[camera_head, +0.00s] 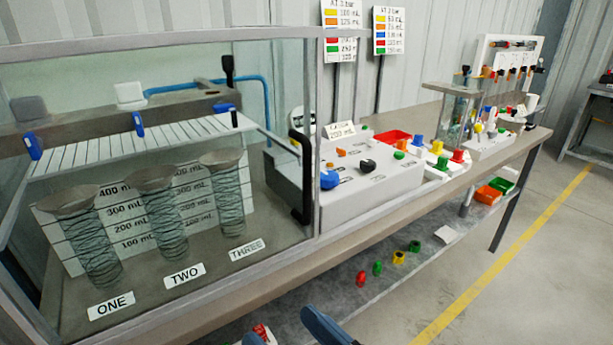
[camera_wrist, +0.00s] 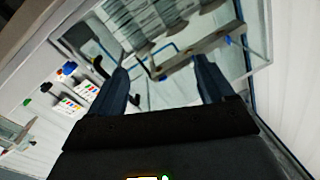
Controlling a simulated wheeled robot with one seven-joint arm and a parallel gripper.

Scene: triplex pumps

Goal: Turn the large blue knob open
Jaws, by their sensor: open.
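The large blue knob (camera_head: 330,179) sits on the front left of the white control box (camera_head: 372,190), just right of the glass case. It also shows as a small blue shape in the wrist view (camera_wrist: 68,69), left of my fingers. My gripper (camera_head: 281,325) shows only by its dark blue fingertips at the bottom edge of the head view, in front of the bench and well apart from the knob. In the wrist view the two fingers (camera_wrist: 158,62) are spread with nothing held between them. The glass case lies beyond them there.
The glass case (camera_head: 319,130) with three coiled columns has a black handle (camera_head: 301,178) close to the knob. Smaller orange, black and green knobs share the box. The floor in front is clear.

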